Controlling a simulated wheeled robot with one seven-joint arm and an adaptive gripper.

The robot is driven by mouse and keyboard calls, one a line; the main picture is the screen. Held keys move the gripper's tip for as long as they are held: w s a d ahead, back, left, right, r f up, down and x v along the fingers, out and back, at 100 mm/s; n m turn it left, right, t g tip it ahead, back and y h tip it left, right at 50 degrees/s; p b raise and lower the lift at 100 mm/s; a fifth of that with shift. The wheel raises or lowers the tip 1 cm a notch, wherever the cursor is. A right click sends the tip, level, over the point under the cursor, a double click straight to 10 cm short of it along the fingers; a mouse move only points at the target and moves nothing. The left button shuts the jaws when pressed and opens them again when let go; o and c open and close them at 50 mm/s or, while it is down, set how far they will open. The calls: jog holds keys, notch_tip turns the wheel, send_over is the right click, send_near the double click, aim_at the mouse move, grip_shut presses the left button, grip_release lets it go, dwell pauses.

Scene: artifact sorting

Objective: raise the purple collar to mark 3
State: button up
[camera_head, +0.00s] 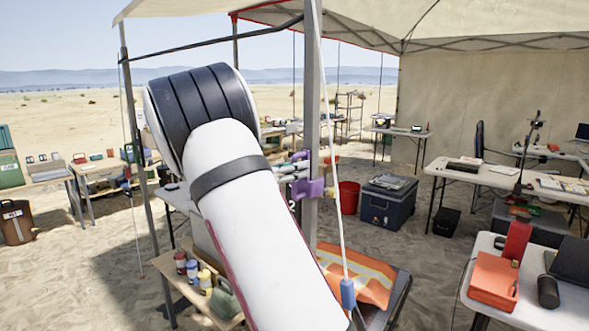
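The purple collar (308,188) sits around the grey upright pole (312,110), right of my large white arm link. A dark figure that looks like a 2 shows just below and left of the collar. I cannot make out a mark 3. Small grey, greenish and purple shapes lie against the collar's left side. They may be part of my gripper, but my arm hides most of that area. I cannot tell whether the fingers touch the collar or how wide they stand.
A white cord with a blue piece (348,292) hangs right of the pole. Below are an orange cloth (360,277) and a shelf with small jars (192,272). A dark cooler (388,203) and a red bin (349,197) stand behind. Tables stand at both sides.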

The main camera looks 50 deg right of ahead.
jog(key=w+a, duration=0.1)
jog(key=a, duration=1.1)
jog(key=shift+w, duration=0.2)
